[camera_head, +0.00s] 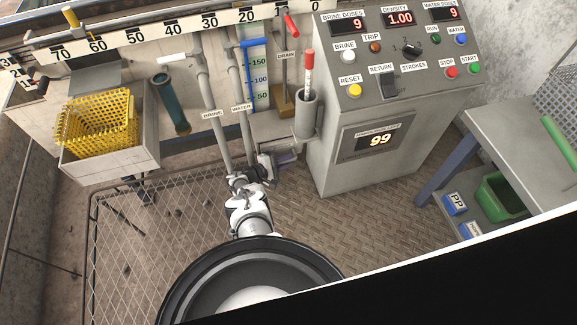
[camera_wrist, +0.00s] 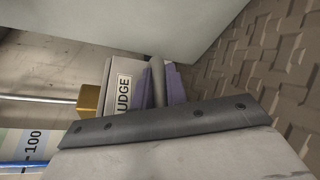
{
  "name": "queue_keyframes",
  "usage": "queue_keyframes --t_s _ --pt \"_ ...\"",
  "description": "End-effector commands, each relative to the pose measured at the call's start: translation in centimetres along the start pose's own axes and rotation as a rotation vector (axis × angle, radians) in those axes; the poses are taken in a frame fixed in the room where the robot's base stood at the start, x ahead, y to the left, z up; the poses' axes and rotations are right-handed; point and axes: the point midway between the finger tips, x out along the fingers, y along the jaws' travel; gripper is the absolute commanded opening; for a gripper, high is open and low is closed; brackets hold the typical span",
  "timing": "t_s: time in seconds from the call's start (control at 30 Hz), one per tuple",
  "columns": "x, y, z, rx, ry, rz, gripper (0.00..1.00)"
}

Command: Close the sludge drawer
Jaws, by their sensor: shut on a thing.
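The sludge drawer (camera_wrist: 125,94) shows in the wrist view as a pale front with a label reading "UDGE", the rest of the word hidden. Purple surfaces (camera_wrist: 176,84) show behind the front, so it stands at least partly out. A grey upright bar (camera_wrist: 157,78), seemingly its handle, stands at the front. In the head view a small purple part of the drawer (camera_head: 288,158) shows low beside the console. My gripper (camera_head: 266,165) is at the drawer front, shut on what appears to be the handle. The contact is hidden by my wrist.
The control console (camera_head: 350,150) stands close to the right of my gripper. Water and brine pipes (camera_head: 213,100) rise to the left. A yellow basket (camera_head: 97,117) sits in a tray at far left. A bench (camera_head: 530,130) stands at right. The patterned floor (camera_head: 340,215) is clear.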

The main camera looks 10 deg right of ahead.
Motion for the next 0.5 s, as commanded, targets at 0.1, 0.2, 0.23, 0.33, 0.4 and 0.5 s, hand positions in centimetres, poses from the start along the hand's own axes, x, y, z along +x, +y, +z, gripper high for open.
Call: queue_keyframes --t_s 0.1,0.2,0.23,0.33,0.4,0.5 --pt "0.22 0.42 -0.27 0.005 0.012 0.002 0.00" --pt "0.23 0.50 -0.30 0.006 0.012 0.003 0.00" --pt "0.24 0.52 -0.30 0.006 0.012 0.003 0.16" --pt "0.24 0.54 -0.30 0.007 0.012 0.004 0.29" --pt "0.20 0.48 -0.28 0.006 0.011 0.003 0.36" --pt "0.14 0.42 -0.26 0.005 0.010 0.003 0.36"
